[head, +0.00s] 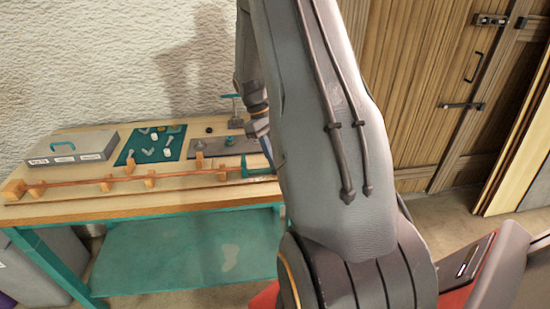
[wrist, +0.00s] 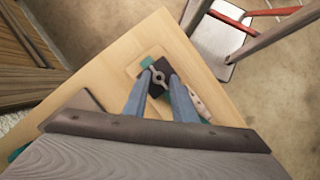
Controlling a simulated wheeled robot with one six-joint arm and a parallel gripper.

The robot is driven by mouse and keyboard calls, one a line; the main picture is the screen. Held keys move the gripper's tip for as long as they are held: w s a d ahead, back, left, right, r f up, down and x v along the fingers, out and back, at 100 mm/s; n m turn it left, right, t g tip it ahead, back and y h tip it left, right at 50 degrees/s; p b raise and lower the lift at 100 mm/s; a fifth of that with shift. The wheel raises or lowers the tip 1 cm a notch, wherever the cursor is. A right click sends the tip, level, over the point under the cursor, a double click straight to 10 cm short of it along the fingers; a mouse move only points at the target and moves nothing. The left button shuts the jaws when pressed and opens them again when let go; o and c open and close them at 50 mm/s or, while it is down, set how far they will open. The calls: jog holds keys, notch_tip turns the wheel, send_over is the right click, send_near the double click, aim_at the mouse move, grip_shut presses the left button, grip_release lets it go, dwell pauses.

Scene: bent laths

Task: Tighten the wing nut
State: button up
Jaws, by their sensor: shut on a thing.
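The wing nut (wrist: 158,76) is a small grey metal piece with two wings, seen in the wrist view on a dark block near the corner of the table. My gripper (wrist: 157,82) has its two blue-grey fingers on either side of the wing nut, shut on it. In the head view my arm hides the wing nut and most of my gripper.
The wooden workbench (head: 150,207) has a teal lower shelf (head: 190,250). On it lie a grey case (head: 70,147), a green mat (head: 128,152) with small parts, and a long bent lath (head: 120,180) held among wooden blocks. Wooden doors (head: 430,90) stand behind at right.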

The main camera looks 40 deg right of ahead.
jog(key=shift+s+d, duration=0.15)
jog(key=shift+d, duration=0.05)
jog(key=o, duration=0.8)
jog(key=shift+d, duration=0.1)
jog(key=shift+a+r, duration=0.15)
jog(key=shift+a, duration=0.05)
jog(key=b+v, duration=0.2)
jog(key=v, duration=0.5)
jog(key=shift+w+r, duration=0.2)
jog(key=shift+w, duration=0.05)
jog(key=s+a+m+t, duration=0.1)
jog(key=s+a, duration=0.3)
jog(key=a, duration=0.5)
jog(key=s+a+f+t, duration=0.1)
jog(key=s+a, duration=0.3)
jog(key=a, duration=0.5)
jog(key=s+a+m+t+y, duration=0.1)
jog(key=s+a+t, duration=0.2)
jog(key=a, duration=0.6)
jog(key=shift+s+a+f+m+t, duration=0.1)
jog(key=shift+s+a+m+t, duration=0.05)
jog(key=shift+s, duration=0.4)
jog(key=shift+s+a+f+m+t, duration=0.1)
jog(key=shift+s+a+m+t, duration=0.05)
jog(key=shift+s, duration=0.4)
